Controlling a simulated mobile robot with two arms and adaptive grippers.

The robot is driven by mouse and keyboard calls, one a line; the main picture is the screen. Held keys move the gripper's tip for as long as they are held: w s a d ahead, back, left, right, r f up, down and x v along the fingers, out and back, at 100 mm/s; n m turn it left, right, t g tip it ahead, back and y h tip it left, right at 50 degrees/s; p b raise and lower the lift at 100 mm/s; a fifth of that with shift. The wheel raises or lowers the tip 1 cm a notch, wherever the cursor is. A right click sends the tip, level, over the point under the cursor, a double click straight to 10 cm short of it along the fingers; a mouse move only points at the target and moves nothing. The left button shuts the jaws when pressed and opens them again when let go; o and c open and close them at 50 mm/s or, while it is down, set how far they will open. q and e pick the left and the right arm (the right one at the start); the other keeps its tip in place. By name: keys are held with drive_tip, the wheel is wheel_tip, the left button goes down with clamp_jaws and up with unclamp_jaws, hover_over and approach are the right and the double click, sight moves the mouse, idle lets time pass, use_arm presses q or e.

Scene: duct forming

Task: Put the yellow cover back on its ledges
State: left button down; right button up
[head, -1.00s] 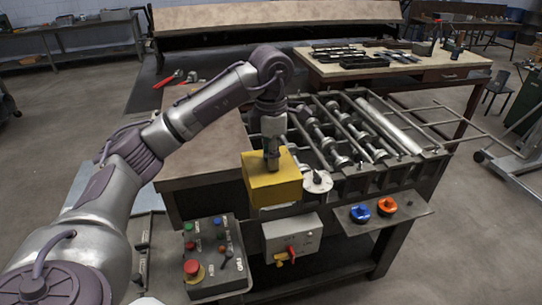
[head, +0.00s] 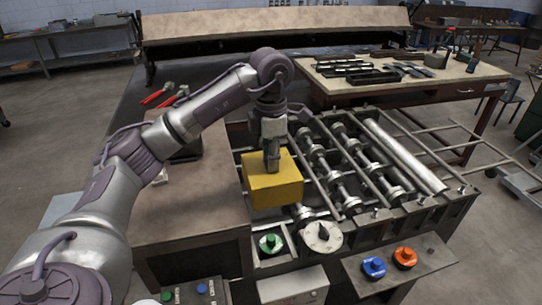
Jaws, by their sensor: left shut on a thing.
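The yellow cover (head: 273,186) is a box-like piece in the middle of the head view. My left gripper (head: 272,160) is shut on its top and holds it over the near left end of the roller machine (head: 350,160). Whether the cover touches anything below is hard to tell. Just in front of it, a green knob (head: 270,243) and a pale round dial (head: 322,236) show uncovered on the machine's near edge. The ledges cannot be made out clearly. My right gripper is not in view.
A brown-topped bench surface (head: 190,200) lies left of the machine, with red-handled tools (head: 158,94) behind. A shelf at the front carries a blue knob (head: 374,266) and an orange knob (head: 405,257). A tool table (head: 420,80) stands at the back right.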

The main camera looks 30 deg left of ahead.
use_arm(q)
drive_tip(key=shift+w+a+f, duration=0.45)
drive_tip(key=shift+w+f, duration=0.15)
drive_tip(key=shift+f, duration=0.25)
drive_tip(key=shift+f+b, duration=0.35)
drive_tip(key=shift+s+d+f, duration=0.1)
drive_tip(key=shift+s+f, duration=0.1)
drive_tip(key=shift+s+d+f+b, duration=0.1)
drive_tip(key=shift+f+b, duration=4)
drive_tip(key=shift+f, duration=5.65)
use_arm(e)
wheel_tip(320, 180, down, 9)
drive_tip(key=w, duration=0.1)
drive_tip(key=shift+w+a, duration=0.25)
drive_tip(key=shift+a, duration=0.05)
use_arm(q)
drive_tip(key=shift+d, duration=0.1)
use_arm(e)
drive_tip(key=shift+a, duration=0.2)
use_arm(q)
drive_tip(key=shift+f+b, duration=0.25)
drive_tip(key=shift+b, duration=0.15)
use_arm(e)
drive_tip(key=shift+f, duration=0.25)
use_arm(q)
drive_tip(key=shift+f+b, duration=0.35)
drive_tip(key=shift+f, duration=0.05)
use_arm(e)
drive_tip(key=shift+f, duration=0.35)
